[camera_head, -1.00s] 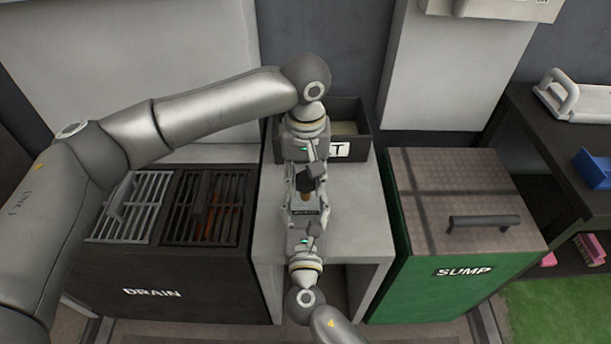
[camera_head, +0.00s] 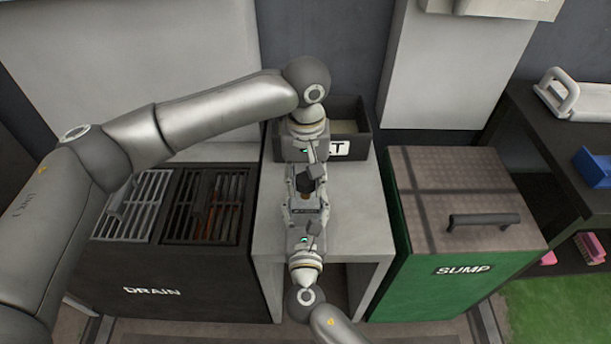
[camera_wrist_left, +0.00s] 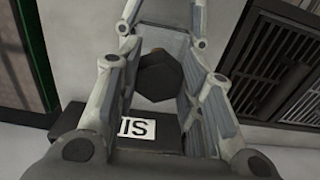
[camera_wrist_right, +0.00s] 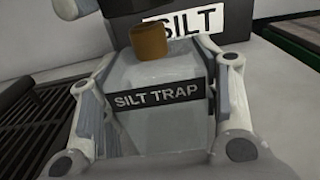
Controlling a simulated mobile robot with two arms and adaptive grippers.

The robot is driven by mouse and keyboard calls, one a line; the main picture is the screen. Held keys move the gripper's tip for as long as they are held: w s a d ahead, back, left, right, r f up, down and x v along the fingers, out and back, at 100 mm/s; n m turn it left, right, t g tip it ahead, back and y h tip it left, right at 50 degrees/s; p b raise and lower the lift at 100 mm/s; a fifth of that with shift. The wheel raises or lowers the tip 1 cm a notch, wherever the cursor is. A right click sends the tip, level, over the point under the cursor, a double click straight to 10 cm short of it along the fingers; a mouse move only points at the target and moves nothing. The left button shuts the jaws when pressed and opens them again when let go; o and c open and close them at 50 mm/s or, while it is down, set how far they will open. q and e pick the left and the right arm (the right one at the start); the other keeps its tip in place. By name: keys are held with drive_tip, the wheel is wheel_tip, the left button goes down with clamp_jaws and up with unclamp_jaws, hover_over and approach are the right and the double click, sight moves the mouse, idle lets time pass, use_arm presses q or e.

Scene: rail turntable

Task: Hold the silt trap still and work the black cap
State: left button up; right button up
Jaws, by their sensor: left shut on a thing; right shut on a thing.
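The silt trap (camera_wrist_right: 155,125) is a pale, see-through body with a dark name label and a brown neck (camera_wrist_right: 151,41). My right gripper (camera_head: 306,222) is shut on its sides and holds it over the grey stand. The black cap (camera_wrist_left: 161,75) is a dark, many-sided piece above the trap, also visible in the head view (camera_head: 305,183). My left gripper (camera_head: 307,172) comes from the far side and is shut on the cap. In the right wrist view the neck's top shows and the cap appears above it. The exact cap-to-neck contact is unclear.
A dark open bin (camera_head: 362,143) with a SILT sign stands behind on the grey stand (camera_head: 352,215). The black DRAIN box (camera_head: 165,270) with grates is left. The green SUMP box (camera_head: 440,285) with a handled lid is right. The stand's right part is clear.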

use_arm(q)
drive_tip(key=shift+f, duration=1.25)
idle(0.3)
drive_tip(key=o, duration=0.3)
drive_tip(key=c, duration=0.4)
drive_tip(key=m, duration=0.5)
drive_tip(key=shift+a, duration=0.1)
drive_tip(key=shift+m, duration=0.5)
drive_tip(key=m, duration=0.3)
drive_tip(key=shift+w+a, duration=0.1)
drive_tip(key=m, duration=0.3)
drive_tip(key=shift+w, duration=0.1)
